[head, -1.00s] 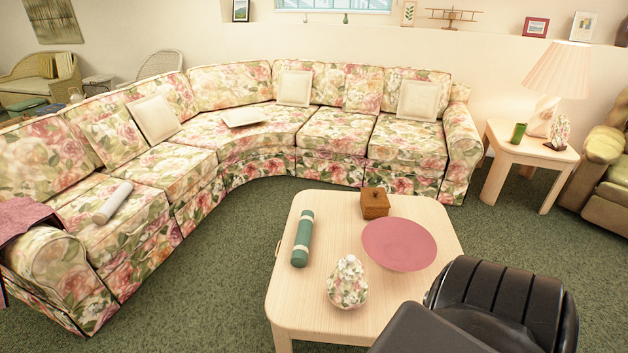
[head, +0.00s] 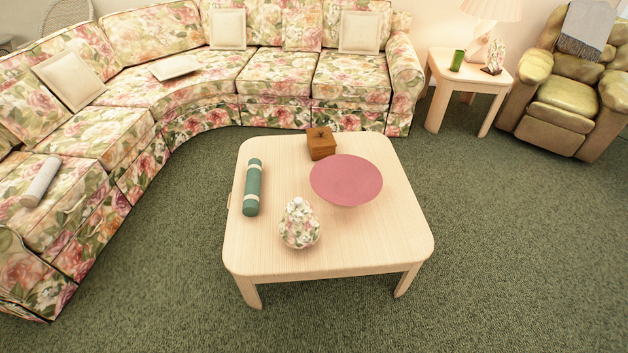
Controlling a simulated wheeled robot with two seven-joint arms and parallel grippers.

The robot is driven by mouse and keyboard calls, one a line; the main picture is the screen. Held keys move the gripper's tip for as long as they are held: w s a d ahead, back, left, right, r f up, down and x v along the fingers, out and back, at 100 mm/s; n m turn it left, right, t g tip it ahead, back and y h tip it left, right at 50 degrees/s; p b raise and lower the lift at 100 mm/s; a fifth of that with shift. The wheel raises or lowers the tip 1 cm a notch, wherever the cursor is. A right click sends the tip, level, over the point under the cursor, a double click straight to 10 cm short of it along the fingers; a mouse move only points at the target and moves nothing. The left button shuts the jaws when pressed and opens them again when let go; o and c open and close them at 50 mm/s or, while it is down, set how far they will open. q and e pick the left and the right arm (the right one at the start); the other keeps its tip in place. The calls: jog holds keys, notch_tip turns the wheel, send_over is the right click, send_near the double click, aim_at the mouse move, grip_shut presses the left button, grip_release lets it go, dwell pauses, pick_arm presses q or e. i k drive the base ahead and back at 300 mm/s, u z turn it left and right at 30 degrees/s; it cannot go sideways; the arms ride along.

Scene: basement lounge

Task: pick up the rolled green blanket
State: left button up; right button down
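The rolled green blanket (head: 252,188) lies on the left side of the pale wooden coffee table (head: 365,235). It is a teal-green roll with two pale bands, its long side running roughly front to back. Nothing covers it. Neither of my grippers shows in the head view.
On the same table are a pink bowl (head: 346,180), a brown wooden box (head: 321,143) and a floral vase-like jar (head: 299,224). A floral sectional sofa (head: 205,70) curves around the left and back, with a pale roll (head: 40,181) on it. Green carpet is clear in front and to the right.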

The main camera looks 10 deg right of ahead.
aim_at(254, 171)
jog(key=z, duration=0.15)
jog(key=i, duration=1)
